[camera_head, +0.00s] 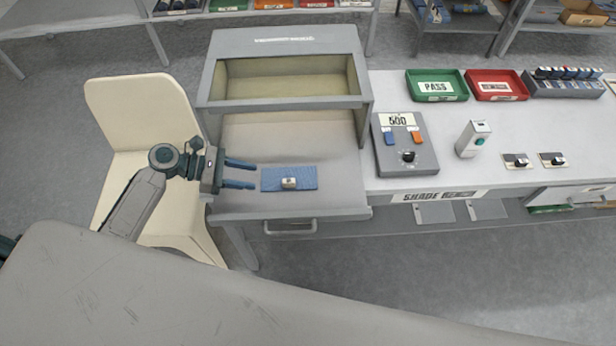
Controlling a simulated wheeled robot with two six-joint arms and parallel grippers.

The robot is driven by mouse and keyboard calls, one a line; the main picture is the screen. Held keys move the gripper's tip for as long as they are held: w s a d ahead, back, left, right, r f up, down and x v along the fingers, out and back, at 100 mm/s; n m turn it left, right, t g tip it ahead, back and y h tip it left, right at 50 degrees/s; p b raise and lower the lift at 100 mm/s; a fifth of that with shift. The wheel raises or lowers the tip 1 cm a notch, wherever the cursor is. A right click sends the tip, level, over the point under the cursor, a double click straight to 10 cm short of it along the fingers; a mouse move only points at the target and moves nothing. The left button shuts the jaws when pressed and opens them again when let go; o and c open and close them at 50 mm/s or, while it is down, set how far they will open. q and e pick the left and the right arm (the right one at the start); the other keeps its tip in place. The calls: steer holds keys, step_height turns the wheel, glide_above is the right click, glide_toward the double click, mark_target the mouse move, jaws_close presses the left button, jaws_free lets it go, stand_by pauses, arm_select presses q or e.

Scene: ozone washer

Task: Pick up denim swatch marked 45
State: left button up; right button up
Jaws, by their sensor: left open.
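A blue denim swatch (303,174) lies flat on the pulled-out grey tray (340,206) of the washer cabinet. A small pale block or tag (289,183) sits at its lower edge; its marking is too small to read. My left gripper (256,175) comes in from the left, just left of the swatch. Its two dark teal fingers are apart and point right towards the swatch's left edge, with nothing between them. My right gripper is not in view.
The open-fronted washer cabinet (285,42) stands behind the tray. To the right, a bench (450,115) holds a control box (390,160), a white device (468,142), a green PASS tray (436,98) and a red tray (510,97). A cream chair (135,105) stands left.

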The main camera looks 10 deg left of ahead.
mark_target(287, 181)
arm_select(q)
steer(key=shift+p+x, duration=0.3)
steer(key=shift+x, duration=0.85)
steer(key=shift+p+x, duration=0.35)
steer(key=shift+x, duration=0.8)
steer(key=shift+w+d+f, duration=0.1)
steer(key=shift+w+d, duration=0.05)
steer(key=shift+d, duration=0.1)
steer(key=shift+w+d, duration=0.1)
steer(key=shift+d, duration=0.25)
steer(key=p+x, duration=0.1)
steer(key=x, duration=0.1)
steer(key=p+x, duration=0.1)
steer(key=x, duration=0.1)
steer(key=shift+d+r+p, duration=0.15)
steer(key=shift+r+p, duration=0.15)
steer(key=shift+r, duration=0.05)
steer(key=shift+w+d+f, duration=0.15)
steer(key=shift+d+f, duration=0.1)
steer(key=shift+d, duration=0.05)
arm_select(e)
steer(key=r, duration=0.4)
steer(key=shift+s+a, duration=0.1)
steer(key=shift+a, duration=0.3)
arm_select(q)
steer(key=shift+c, duration=0.4)
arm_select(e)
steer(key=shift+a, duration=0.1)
